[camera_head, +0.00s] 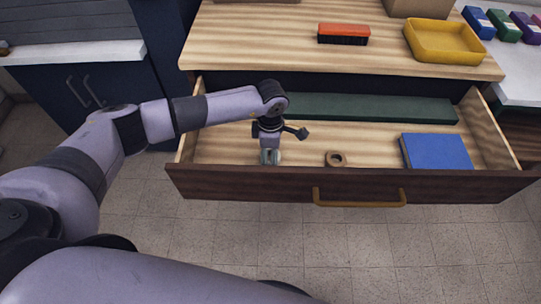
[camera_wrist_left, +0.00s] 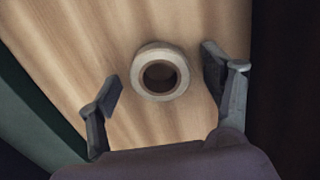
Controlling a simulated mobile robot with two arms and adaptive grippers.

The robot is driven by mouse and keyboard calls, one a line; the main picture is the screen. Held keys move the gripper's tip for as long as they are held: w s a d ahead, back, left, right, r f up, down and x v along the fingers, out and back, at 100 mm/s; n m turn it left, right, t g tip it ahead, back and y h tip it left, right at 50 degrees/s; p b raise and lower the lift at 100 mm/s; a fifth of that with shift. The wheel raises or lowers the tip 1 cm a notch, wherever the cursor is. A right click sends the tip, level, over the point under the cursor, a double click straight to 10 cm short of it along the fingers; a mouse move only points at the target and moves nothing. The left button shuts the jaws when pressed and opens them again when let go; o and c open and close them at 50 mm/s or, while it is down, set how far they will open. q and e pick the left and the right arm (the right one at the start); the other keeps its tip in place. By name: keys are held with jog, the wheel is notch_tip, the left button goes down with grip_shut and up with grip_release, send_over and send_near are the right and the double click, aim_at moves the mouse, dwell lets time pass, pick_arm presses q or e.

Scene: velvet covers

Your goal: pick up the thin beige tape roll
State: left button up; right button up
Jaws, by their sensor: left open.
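The beige tape roll (camera_head: 336,159), a short ring with a dark hole, lies flat on the floor of the open drawer, near its front wall. In the left wrist view the roll (camera_wrist_left: 160,71) appears between the two spread fingers, in front of the palm, with a gap on both sides. My left gripper (camera_head: 270,157) points down into the drawer, to the left of the roll. Its open, empty fingers (camera_wrist_left: 163,76) show in the left wrist view. Its fingertips are partly hidden by the drawer front in the head view. My right gripper is out of view.
The drawer (camera_head: 250,187) also holds a long green item (camera_head: 365,108) at the back and a blue book-like item (camera_head: 437,151) at the right. Above, the wooden top (camera_head: 270,40) carries an orange brush (camera_head: 343,33) and a yellow tray (camera_head: 444,40).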

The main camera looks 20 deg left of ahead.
pick_arm(q)
jog(key=shift+c, duration=0.5)
jog(key=c, duration=1.1)
